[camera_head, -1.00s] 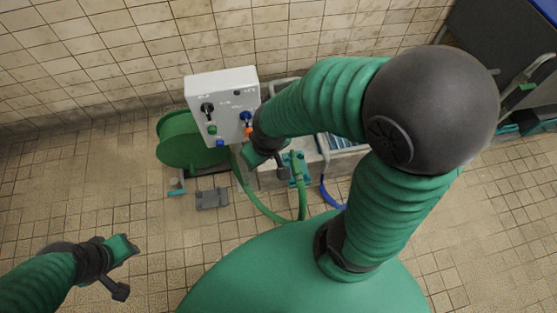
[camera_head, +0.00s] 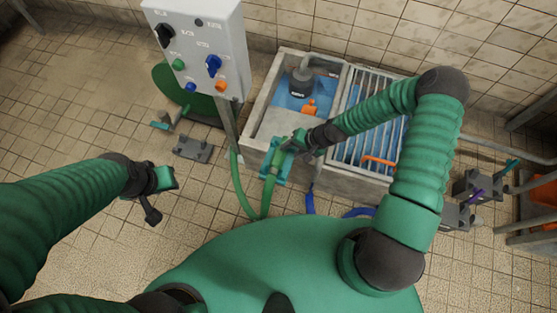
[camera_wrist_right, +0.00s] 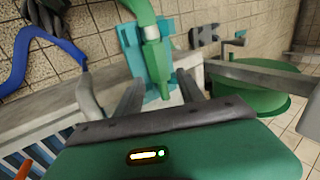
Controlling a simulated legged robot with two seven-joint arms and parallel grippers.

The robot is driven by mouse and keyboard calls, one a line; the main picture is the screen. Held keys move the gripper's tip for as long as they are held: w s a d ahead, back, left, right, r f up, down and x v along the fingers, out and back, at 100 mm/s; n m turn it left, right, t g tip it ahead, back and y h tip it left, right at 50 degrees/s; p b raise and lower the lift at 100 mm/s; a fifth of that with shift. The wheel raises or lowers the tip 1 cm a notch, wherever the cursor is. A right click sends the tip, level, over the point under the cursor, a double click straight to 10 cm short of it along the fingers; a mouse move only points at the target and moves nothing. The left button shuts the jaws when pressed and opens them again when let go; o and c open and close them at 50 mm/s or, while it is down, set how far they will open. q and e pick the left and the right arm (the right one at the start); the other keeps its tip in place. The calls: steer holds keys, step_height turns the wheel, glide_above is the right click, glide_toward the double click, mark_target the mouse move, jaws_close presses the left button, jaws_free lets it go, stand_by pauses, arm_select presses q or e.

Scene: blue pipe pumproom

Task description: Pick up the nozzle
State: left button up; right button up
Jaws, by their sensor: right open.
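The nozzle (camera_wrist_right: 157,58) is green, on the end of a green hose, and sits in a teal holder (camera_wrist_right: 132,48) on the tank's front wall. In the head view the holder (camera_head: 274,165) shows at the tank's front edge, with the nozzle partly hidden by my right gripper (camera_head: 290,143). In the right wrist view my right gripper (camera_wrist_right: 162,80) is open, with the nozzle's tip between its two fingers. I cannot tell whether they touch it. My left gripper (camera_head: 163,192) hangs over the floor at left; its jaw state is unclear.
A concrete tank (camera_head: 262,110) with water and a grate stands behind the holder. A blue hose (camera_head: 310,198) and grey floor brackets (camera_head: 192,149) lie nearby.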

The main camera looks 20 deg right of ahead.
mark_target(283, 154)
steer(key=x, duration=0.3)
steer(key=shift+a+f+b, duration=0.15)
steer(key=shift+f+b, duration=0.05)
steer(key=shift+b, duration=0.15)
steer(key=shift+w+f, duration=0.15)
steer(key=shift+f, duration=0.15)
steer(key=f, duration=0.1)
steer(key=b, duration=0.1)
steer(key=f+b, duration=0.1)
steer(key=shift+w+d+f, duration=0.25)
steer(key=shift+w+f, duration=0.05)
steer(key=shift+w, duration=0.1)
steer(key=shift+b+x, duration=0.4)
steer(key=shift+x, duration=0.75)
steer(key=shift+a+r, duration=0.25)
steer(key=shift+a, duration=0.2)
steer(key=shift+c, duration=0.8)
arm_select(q)
steer(key=x, duration=0.2)
steer(key=s+x, duration=0.1)
steer(key=x, duration=0.1)
steer(key=shift+w, duration=0.1)
arm_select(e)
steer(key=shift+d, duration=0.2)
jaws_close()
